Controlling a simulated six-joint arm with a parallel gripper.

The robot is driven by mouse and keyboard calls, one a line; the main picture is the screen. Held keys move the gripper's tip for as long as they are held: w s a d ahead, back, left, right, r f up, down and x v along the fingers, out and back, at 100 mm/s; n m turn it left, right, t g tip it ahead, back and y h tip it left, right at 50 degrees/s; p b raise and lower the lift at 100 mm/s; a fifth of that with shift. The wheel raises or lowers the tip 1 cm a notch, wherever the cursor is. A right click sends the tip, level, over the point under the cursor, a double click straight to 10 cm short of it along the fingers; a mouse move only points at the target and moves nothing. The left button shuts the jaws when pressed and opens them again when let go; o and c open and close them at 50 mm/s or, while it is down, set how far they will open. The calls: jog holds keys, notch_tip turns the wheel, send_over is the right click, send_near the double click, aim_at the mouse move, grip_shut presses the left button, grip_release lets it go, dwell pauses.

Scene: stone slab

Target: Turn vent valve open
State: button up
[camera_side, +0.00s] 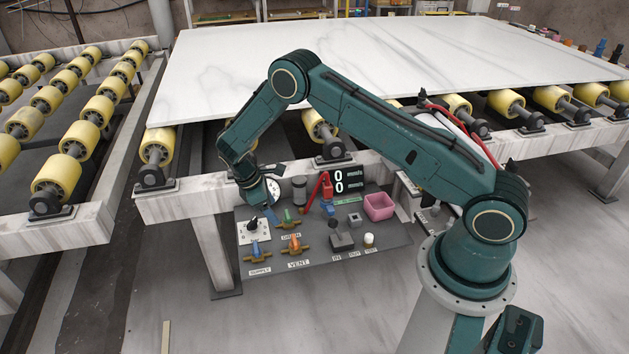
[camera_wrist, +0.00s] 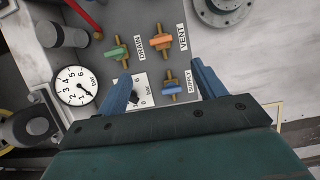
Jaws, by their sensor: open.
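The vent valve (camera_side: 295,243) has an orange handle on a brass pipe, above a VENT label on the grey panel. In the wrist view the orange handle (camera_wrist: 160,41) lies across its pipe. My gripper (camera_wrist: 161,70) is open, with its two blue fingers apart and nothing held. The vent valve lies beyond the fingertips, near the top middle of the wrist view, and no finger touches it. In the side view my wrist hangs over the panel's back left, and the fingers are hard to make out there.
The green drain valve (camera_wrist: 116,52) and blue supply valve (camera_wrist: 171,89) sit close to the vent valve. A dial gauge (camera_wrist: 75,86), a black knob (camera_side: 253,224), a joystick (camera_side: 341,238) and a pink bin (camera_side: 379,206) share the panel. A marble slab (camera_side: 400,60) lies behind on rollers.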

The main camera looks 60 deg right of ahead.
aim_at(294, 239)
jog(key=shift+s+f, duration=0.1)
jog(key=shift+f, duration=0.6)
jog(key=shift+d, duration=0.1)
jog(key=x, duration=1.3)
jog(key=shift+s+d+f, duration=0.1)
jog(key=shift+s+f, duration=0.1)
jog(key=shift+f, duration=0.1)
jog(key=c, duration=1)
